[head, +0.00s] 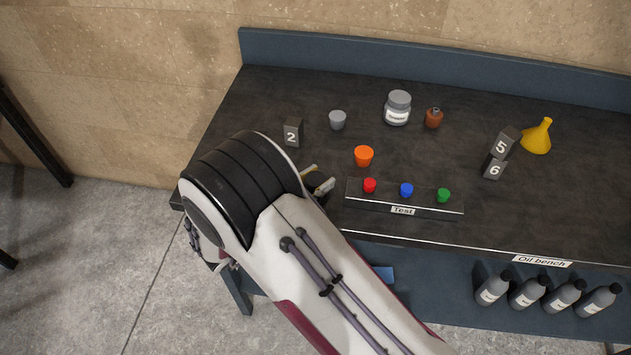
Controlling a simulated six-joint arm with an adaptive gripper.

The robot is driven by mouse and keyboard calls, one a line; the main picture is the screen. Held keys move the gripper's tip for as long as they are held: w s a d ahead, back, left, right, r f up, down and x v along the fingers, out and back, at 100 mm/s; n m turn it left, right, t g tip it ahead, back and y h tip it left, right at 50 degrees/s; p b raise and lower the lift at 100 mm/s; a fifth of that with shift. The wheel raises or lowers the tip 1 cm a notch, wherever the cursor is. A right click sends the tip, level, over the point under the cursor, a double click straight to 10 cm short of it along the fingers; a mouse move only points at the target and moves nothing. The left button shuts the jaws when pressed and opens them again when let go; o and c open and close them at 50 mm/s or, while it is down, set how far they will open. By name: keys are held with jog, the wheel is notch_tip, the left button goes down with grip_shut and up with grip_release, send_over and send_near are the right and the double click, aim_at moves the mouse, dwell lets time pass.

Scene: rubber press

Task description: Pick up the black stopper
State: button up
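My gripper (318,180) is low over the left part of the dark bench top, mostly hidden behind my own arm. Two pale finger parts show just left of the test rack. A dark rounded shape (316,182) shows between them. It may be the black stopper or part of my gripper; I cannot tell which. No other black stopper is clearly visible. Whether the fingers touch or hold anything is hidden.
The test rack (358,202) holds red, blue and green stoppers. An orange stopper (363,156), grey cup (337,120), labelled jar (398,108), brown item (433,118), number blocks (292,133) and yellow funnel (537,137) stand around. Bottles (492,288) sit on the lower shelf.

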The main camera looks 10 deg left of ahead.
aim_at(315, 178)
jog(key=shift+r, duration=0.1)
jog(key=shift+r, duration=4.95)
